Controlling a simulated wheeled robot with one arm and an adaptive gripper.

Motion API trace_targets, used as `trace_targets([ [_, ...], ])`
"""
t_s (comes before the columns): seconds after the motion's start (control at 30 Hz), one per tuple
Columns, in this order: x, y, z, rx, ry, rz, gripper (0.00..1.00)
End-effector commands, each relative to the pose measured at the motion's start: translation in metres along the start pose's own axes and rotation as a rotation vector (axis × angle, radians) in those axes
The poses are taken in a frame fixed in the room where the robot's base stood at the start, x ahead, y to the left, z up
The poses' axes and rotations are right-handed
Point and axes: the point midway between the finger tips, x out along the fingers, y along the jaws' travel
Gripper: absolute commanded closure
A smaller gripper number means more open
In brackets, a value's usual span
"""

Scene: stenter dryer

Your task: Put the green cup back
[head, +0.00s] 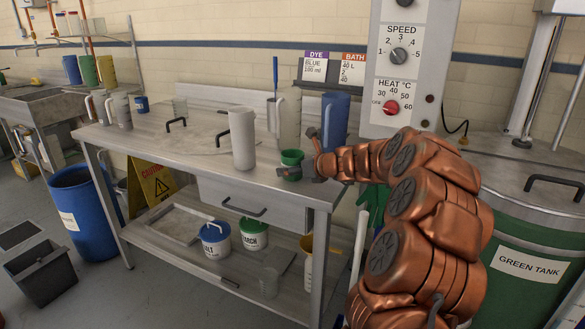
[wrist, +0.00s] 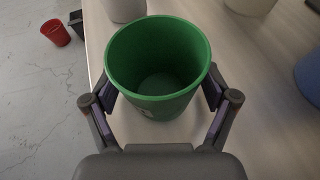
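The green cup (head: 291,157) is near the right front of the steel table (head: 190,160). In the wrist view, the cup (wrist: 160,65) is upright, open at the top and looks empty. My gripper (head: 300,168) has one finger on each side of it.
A white pitcher (head: 242,138) stands just left of the cup. Behind are a grey jug (head: 289,118) and a blue jug (head: 335,122). The control panel (head: 405,60) rises behind my arm. The table's left middle is mostly clear.

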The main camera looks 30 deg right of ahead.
Motion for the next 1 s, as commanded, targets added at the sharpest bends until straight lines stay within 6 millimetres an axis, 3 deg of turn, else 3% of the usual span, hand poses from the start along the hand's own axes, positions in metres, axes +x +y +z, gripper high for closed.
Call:
trace_targets([
  [0.4,-0.002,0.0,0.003,-0.001,0.0,-0.001,0.11],
  [1.0,-0.103,0.0,0.004,-0.001,-0.001,-0.002,0.11],
])
